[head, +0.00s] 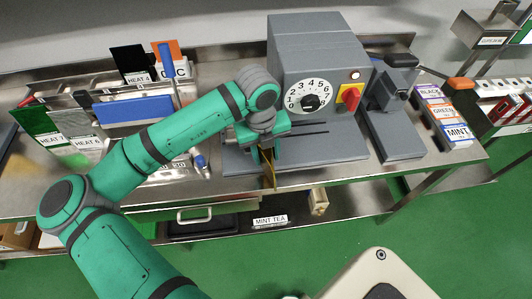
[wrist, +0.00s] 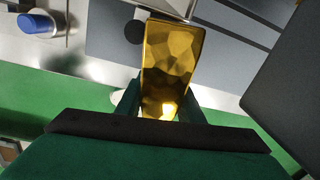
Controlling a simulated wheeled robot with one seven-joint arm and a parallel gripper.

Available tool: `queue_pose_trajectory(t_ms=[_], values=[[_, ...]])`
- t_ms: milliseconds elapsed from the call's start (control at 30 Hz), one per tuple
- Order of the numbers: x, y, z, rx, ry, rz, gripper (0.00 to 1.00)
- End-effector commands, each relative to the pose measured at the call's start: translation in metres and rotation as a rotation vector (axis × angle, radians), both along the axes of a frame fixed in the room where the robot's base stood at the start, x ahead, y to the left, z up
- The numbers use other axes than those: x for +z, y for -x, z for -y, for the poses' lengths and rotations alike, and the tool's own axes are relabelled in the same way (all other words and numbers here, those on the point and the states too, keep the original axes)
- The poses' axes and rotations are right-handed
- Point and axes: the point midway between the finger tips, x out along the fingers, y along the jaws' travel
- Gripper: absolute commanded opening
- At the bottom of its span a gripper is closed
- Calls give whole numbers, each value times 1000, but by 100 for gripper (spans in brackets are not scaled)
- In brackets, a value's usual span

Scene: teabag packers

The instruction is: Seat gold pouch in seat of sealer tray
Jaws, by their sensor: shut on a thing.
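The gold pouch (wrist: 170,62) is shiny and crinkled and is held between the green fingers of my gripper (wrist: 160,106). In the head view the pouch (head: 267,172) hangs edge-on below my gripper (head: 266,151), at the front of the grey sealer (head: 315,55). The sealer's flat grey tray or base (head: 335,152) lies just right of the pouch, with a dark slot above it. I cannot tell whether the pouch touches it. The seat itself is not clearly visible. In the wrist view the pouch's far end meets a pale metal piece (wrist: 172,6).
Tea boxes (head: 443,115) stand at the right bench end. A blue-capped item (head: 201,163) lies left of my gripper.

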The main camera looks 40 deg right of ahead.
Motion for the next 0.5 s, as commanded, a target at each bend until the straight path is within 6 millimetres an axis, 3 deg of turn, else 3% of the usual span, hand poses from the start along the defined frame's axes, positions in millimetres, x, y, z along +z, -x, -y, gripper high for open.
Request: queue_pose_trajectory(t_ms=[67,100,167,500], values=[[-2,0,0,0,0,-1,6],[-2,0,0,0,0,-1,39],[-2,0,0,0,0,0,53],[-2,0,0,0,-1,0,53]])
